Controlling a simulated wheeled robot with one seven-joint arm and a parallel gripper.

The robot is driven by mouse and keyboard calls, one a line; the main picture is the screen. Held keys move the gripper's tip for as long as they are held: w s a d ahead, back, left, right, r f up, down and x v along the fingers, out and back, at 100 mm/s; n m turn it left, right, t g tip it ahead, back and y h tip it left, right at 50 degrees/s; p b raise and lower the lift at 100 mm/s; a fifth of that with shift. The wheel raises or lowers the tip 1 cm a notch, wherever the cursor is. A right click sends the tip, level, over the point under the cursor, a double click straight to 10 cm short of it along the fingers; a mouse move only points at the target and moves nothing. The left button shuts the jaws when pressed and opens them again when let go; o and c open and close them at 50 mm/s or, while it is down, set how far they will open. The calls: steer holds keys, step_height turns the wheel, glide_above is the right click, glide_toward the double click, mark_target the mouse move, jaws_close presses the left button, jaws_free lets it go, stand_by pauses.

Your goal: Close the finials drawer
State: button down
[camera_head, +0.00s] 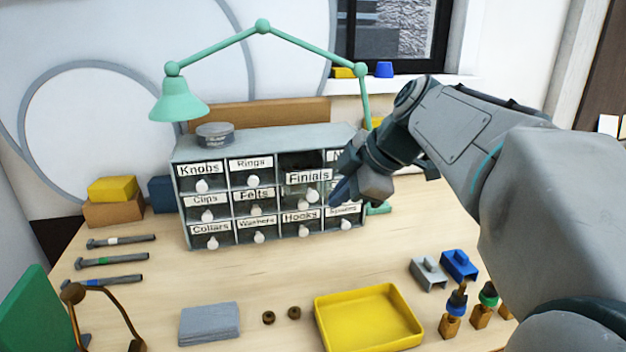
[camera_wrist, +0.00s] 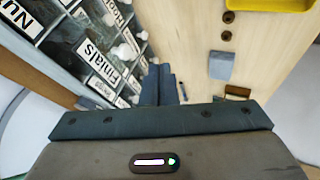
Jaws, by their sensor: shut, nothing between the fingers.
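The finials drawer (camera_head: 309,177) stands pulled out from the top row of the grey parts cabinet (camera_head: 232,149), with a dark gap above its label. Its white knob (camera_head: 312,196) faces the front. The drawer's Finials label also shows in the wrist view (camera_wrist: 98,62). My gripper (camera_head: 338,193) is shut and empty, just right of the drawer front in the head view. In the wrist view the closed fingers (camera_wrist: 160,72) point past the drawer fronts. I cannot tell whether they touch the drawer. My arm hides part of the cabinet's right column.
A green lamp (camera_head: 180,100) arches over the cabinet, and a round tin (camera_head: 215,133) sits on top. A yellow tray (camera_head: 368,318), a grey pad (camera_head: 209,323) and lamp parts lie in front. The table between cabinet and tray is clear.

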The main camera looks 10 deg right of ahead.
steer(key=w+a+f+p, duration=0.1)
steer(key=w+f, duration=0.2)
steer(key=w, duration=0.3)
steer(key=shift+a+f, duration=0.3)
steer(key=shift+a, duration=0.05)
steer(key=shift+w, duration=0.1)
